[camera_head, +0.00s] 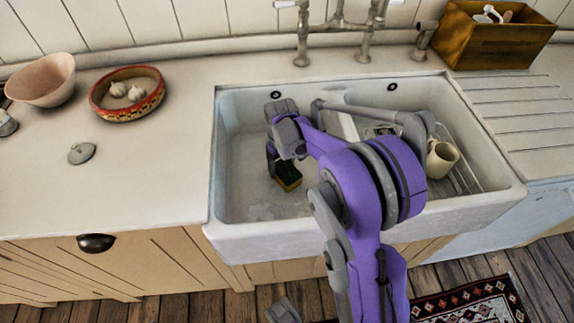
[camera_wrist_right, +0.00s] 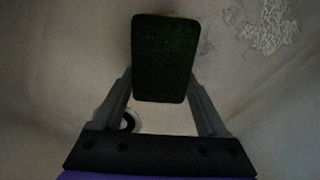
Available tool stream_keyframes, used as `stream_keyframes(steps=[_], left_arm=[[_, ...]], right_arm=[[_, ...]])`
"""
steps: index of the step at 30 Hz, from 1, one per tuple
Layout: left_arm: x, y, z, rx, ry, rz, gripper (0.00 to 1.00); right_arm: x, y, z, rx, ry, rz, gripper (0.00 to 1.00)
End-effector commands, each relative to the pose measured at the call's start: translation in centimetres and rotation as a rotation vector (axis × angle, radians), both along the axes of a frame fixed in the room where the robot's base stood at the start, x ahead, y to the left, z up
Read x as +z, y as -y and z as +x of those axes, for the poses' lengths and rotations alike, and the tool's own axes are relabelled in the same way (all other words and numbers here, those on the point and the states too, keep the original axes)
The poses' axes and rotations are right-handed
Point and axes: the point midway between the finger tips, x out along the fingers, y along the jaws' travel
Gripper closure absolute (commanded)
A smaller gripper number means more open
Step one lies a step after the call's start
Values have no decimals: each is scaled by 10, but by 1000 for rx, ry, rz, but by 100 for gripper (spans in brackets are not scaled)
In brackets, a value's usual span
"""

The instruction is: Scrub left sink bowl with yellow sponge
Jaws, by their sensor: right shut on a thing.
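The double sink has a white left bowl (camera_head: 240,150). My right gripper (camera_head: 279,167) is inside that bowl, pointing down. It is shut on the yellow sponge (camera_head: 289,184), whose dark green scouring side shows. In the right wrist view the sponge (camera_wrist_right: 165,60) sits between both fingers, its dark face towards the camera. A pale, foamy-looking patch (camera_head: 264,211) lies on the bowl floor near the front; a similar patch (camera_wrist_right: 258,28) shows in the wrist view. I cannot tell whether the sponge touches the bowl. A grey part at the bottom edge may be my left gripper (camera_head: 283,311).
The right bowl holds a rack with a cream mug (camera_head: 441,158). A faucet (camera_head: 340,25) stands behind the sink. A pink bowl (camera_head: 42,80), a patterned dish (camera_head: 128,92) with garlic and a grey lid-like object (camera_head: 82,153) are left. A wooden box (camera_head: 495,38) stands back right.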

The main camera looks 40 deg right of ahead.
Motion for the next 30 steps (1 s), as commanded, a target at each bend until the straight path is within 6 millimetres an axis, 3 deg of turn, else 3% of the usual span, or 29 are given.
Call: stream_keyframes(steps=[5,30], left_arm=[[2,0,0,0,1,0,50],[75,0,8,0,24,0,50]], right_arm=[[3,-3,2,0,0,0,75],[105,-3,2,0,2,0,75]])
